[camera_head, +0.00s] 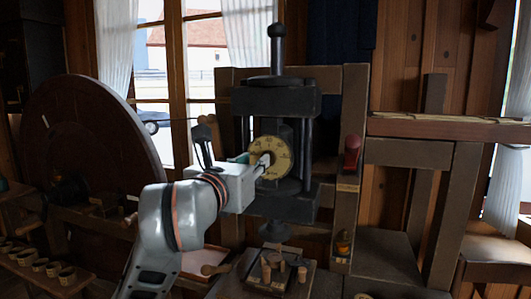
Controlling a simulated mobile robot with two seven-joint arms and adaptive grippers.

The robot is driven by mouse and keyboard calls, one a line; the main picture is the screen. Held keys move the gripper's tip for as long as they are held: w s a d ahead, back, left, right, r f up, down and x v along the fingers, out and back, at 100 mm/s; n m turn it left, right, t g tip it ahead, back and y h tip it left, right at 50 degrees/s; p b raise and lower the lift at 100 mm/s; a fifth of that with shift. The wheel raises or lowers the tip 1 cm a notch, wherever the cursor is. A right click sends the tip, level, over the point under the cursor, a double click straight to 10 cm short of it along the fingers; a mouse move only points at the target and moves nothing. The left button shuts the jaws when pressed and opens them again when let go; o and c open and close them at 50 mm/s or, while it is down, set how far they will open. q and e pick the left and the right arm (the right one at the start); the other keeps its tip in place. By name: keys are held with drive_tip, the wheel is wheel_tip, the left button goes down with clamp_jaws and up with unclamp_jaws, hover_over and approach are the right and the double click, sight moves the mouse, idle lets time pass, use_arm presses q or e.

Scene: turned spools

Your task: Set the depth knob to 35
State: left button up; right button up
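The depth knob's round yellowish dial (277,150) with dark marks is on the front of a dark metal press (276,100). The numbers are too small to read. My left gripper (263,164) comes in from the lower left, with its fingertips at the middle of the dial. The gripper covers the dial's left part and most of the knob at its centre. I cannot tell whether the fingers are closed on the knob or only beside it. My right gripper is not in view.
A large dark wooden wheel (85,120) stands at the left. A red handle (351,153) is on the post right of the press. Below the press, a small board holds several turned wooden pieces (272,266). Several small cups (40,264) line a shelf at lower left.

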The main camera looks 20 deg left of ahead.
sight(273, 155)
use_arm(q)
drive_tip(key=w, duration=0.7)
drive_tip(key=shift+w+p, duration=0.15)
drive_tip(key=shift+p, duration=0.2)
drive_tip(key=shift+d, duration=0.1)
clamp_jaws()
